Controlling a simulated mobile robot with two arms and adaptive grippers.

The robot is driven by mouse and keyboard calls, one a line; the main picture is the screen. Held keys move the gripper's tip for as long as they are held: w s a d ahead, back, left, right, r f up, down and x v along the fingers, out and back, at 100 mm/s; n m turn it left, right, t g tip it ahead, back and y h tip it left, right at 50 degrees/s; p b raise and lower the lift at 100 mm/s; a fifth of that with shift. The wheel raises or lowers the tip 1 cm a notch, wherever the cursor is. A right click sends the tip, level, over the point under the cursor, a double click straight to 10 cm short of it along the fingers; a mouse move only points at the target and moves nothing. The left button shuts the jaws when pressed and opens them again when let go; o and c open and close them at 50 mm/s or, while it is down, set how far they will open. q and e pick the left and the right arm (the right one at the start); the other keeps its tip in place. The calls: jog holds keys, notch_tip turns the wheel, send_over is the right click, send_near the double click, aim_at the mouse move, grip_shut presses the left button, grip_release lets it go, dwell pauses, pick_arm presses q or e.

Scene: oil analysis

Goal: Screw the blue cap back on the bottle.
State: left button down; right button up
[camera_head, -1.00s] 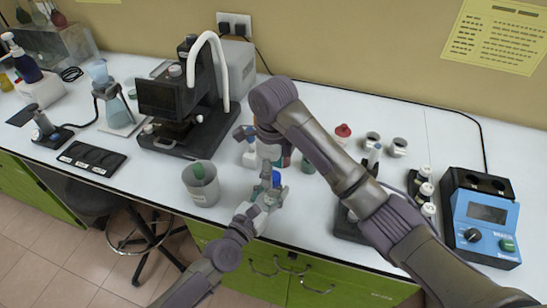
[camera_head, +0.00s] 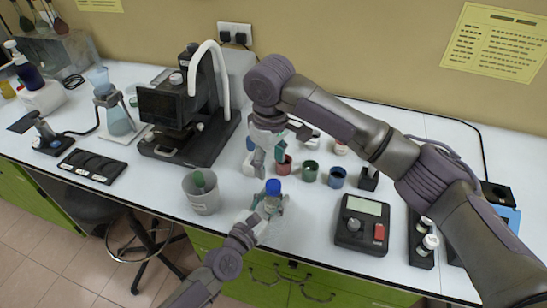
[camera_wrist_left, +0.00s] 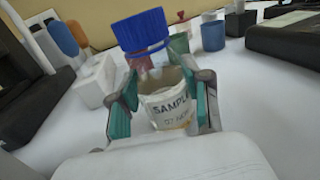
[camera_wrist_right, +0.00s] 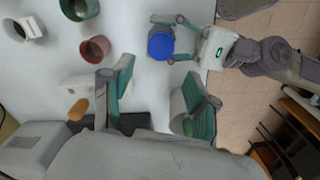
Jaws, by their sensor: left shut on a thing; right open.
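The bottle (camera_wrist_left: 170,105) has a white "SAMPLE" label and stands out from the bench front side in the head view. My left gripper (camera_head: 266,208) is shut around its body, with a finger on each side in the left wrist view. The blue cap (camera_head: 273,187) sits at the bottle's top; it also shows in the left wrist view (camera_wrist_left: 139,31), looking slightly tilted. Whether it is threaded on, I cannot tell. My right gripper (camera_head: 269,155) is open and empty, behind and apart from the cap. In the right wrist view the cap (camera_wrist_right: 160,44) lies outside its fingers.
Red (camera_head: 284,165), green (camera_head: 310,171) and blue (camera_head: 337,177) cups stand right of my right gripper. A black device (camera_head: 362,225) stands right. Bare bench lies between bottle and device.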

aim_at(273, 184)
jog(key=n, duration=0.4)
jog(key=shift+d+r+n, duration=0.25)
jog(key=shift+r+n, duration=0.05)
jog(key=shift+n, duration=0.1)
jog(key=n, duration=0.4)
jog(key=shift+s+d+r, duration=0.15)
jog(key=shift+r, duration=0.1)
jog(key=shift+f, duration=4.05)
grip_shut()
jog(key=shift+m, duration=0.8)
jog(key=shift+o, duration=0.3)
grip_release()
